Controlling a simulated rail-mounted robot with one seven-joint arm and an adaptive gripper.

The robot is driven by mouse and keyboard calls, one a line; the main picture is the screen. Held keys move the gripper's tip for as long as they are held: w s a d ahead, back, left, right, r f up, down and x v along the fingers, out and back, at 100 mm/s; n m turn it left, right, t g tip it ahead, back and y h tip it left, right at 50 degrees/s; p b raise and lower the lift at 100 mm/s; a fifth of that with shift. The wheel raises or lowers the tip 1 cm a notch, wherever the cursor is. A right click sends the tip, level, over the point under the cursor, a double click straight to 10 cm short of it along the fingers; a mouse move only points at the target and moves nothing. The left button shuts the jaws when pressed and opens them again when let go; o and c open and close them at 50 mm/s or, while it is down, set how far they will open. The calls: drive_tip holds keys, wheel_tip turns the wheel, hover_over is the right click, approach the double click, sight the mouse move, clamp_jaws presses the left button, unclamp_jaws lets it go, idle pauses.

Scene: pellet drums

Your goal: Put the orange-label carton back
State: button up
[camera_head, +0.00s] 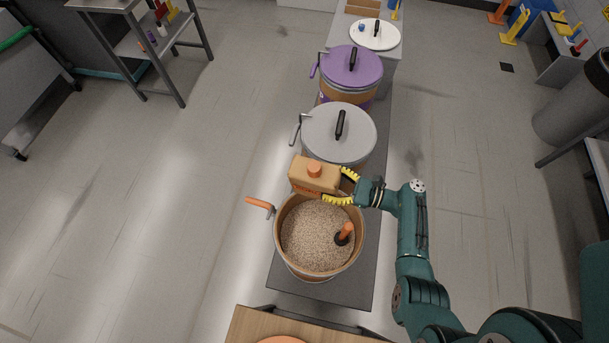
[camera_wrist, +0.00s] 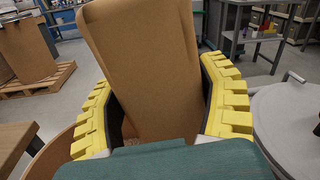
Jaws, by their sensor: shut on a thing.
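A brown carton (camera_head: 312,178) with an orange cap on top and a small orange mark on its side hangs above the back rim of the open pellet drum (camera_head: 279,236). My gripper (camera_head: 333,186) reaches in from the right, its yellow fingers shut on the carton. In the wrist view the carton (camera_wrist: 145,50) stands between both yellow fingers, leaning slightly; its plain brown face shows and its label is hidden. Pale pellets (camera_head: 312,232) fill much of the drum, and a tool with an orange handle (camera_head: 345,231) stands in them.
A wooden table (camera_head: 253,325) with an orange disc (camera_head: 283,340) is at the front.

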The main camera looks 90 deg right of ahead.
drive_tip(key=shift+w+a+f+m+p, duration=0.1)
drive_tip(key=shift+m+p, duration=0.1)
drive_tip(key=shift+m, duration=0.35)
drive_tip(key=shift+f+m+p, duration=0.1)
drive_tip(key=shift+m+p, duration=0.05)
drive_tip(key=shift+m, duration=0.4)
drive_tip(key=shift+r, duration=0.1)
